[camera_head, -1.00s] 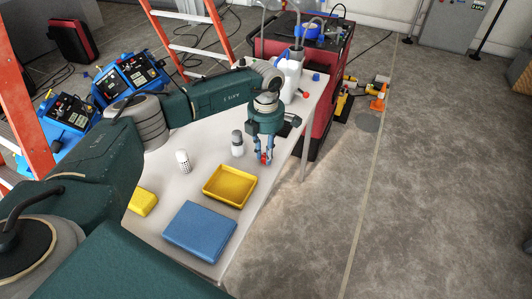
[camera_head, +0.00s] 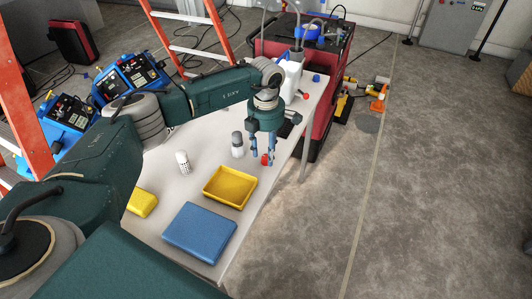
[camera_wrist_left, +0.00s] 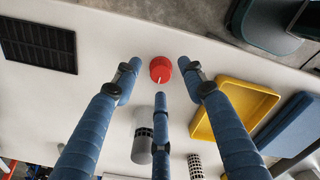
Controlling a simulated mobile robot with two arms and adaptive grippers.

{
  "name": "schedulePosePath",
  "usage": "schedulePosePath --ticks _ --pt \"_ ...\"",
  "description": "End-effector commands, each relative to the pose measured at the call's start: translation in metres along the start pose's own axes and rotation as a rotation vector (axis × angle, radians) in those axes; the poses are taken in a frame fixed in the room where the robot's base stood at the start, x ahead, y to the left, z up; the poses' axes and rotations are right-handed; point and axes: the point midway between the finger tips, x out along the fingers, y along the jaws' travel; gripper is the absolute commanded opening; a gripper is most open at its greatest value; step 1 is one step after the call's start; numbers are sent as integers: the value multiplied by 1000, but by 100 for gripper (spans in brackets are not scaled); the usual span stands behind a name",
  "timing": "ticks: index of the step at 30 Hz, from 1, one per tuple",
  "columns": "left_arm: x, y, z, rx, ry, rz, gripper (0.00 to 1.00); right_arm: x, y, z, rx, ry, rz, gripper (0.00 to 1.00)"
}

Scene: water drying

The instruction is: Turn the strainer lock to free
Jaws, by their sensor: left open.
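A small red knob (camera_head: 265,160) with a white line on it sits at the right edge of the white table. In the left wrist view the red knob (camera_wrist_left: 160,69) shows between my fingertips, and its white line runs toward the bottom. My left gripper (camera_head: 264,156) points down over the knob with its three fingers spread. In the left wrist view the fingers (camera_wrist_left: 160,78) stand around the knob with visible gaps. No strainer can be clearly made out. My right gripper is not in view.
A yellow tray (camera_head: 231,187), blue box (camera_head: 200,233), yellow block (camera_head: 142,203) and two capped bottles (camera_head: 238,146) (camera_head: 183,163) stand on the table (camera_head: 170,207). A white canister (camera_head: 290,80) stands at its far end. A dark grille (camera_wrist_left: 38,45) lies nearby.

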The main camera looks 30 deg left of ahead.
Motion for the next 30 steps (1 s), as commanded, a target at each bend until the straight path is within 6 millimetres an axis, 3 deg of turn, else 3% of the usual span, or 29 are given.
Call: schedulePosePath --ticks 9,15,21,30 --pt "-68 1 0 -1 -4 4 41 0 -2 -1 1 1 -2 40" --pt "-98 1 0 -1 -3 2 41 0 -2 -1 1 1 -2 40" --pt "-109 1 0 -2 -1 1 41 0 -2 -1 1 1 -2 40" --pt "-109 0 0 -2 -1 1 41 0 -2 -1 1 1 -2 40"
